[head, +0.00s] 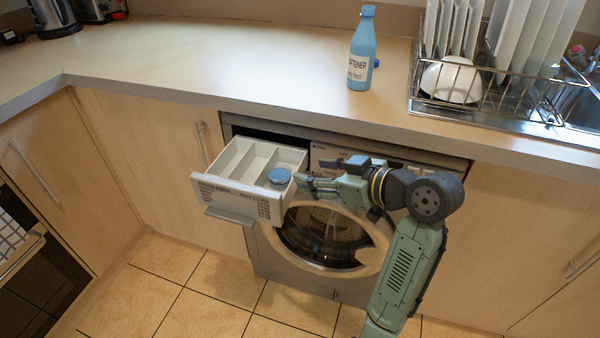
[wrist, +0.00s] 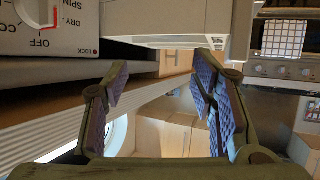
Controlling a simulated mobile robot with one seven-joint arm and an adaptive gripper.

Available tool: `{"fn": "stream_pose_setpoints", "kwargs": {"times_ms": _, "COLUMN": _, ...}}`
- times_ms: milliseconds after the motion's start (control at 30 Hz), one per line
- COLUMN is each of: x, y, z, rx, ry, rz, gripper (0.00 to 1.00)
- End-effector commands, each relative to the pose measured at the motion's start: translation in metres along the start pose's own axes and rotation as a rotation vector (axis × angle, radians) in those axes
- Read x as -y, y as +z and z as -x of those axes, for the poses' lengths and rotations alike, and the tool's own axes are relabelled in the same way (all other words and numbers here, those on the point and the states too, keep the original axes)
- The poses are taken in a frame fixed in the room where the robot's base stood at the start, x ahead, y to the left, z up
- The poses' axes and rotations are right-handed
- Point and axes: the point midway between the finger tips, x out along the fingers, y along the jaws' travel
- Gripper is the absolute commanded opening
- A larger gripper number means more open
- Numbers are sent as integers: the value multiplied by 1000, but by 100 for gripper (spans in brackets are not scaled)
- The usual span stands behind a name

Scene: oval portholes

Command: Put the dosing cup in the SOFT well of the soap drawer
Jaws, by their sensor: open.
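The soap drawer (head: 238,190) is pulled out of the washing machine and has several long compartments. The blue dosing cup (head: 279,177) is at the front end of its rightmost compartment, with its rim showing above the wall. The SOFT marking cannot be read from here. My gripper (head: 302,182) is just right of the drawer, close to the cup. In the wrist view my gripper (wrist: 160,85) is open with nothing between its fingers. The drawer's pale side and underside (wrist: 170,22) lie ahead of the fingers; the cup is hidden there.
The washing machine door (head: 325,238) is below the drawer. The counter edge (head: 300,130) overhangs above it. A blue softener bottle (head: 361,55) stands on the counter, left of a dish rack (head: 500,90). A dial panel (wrist: 45,25) is at the wrist view's upper left.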

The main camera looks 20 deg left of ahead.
Motion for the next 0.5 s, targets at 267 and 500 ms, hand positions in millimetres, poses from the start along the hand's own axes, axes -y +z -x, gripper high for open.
{"fn": "stream_pose_setpoints", "kwargs": {"times_ms": 267, "x": 1, "y": -1, "z": 14, "rx": -1, "ry": -1, "rz": 1, "gripper": 52}}
{"fn": "stream_pose_setpoints", "kwargs": {"times_ms": 500, "x": 3, "y": -18, "z": 1, "rx": -33, "ry": 10, "rz": 11, "gripper": 52}}
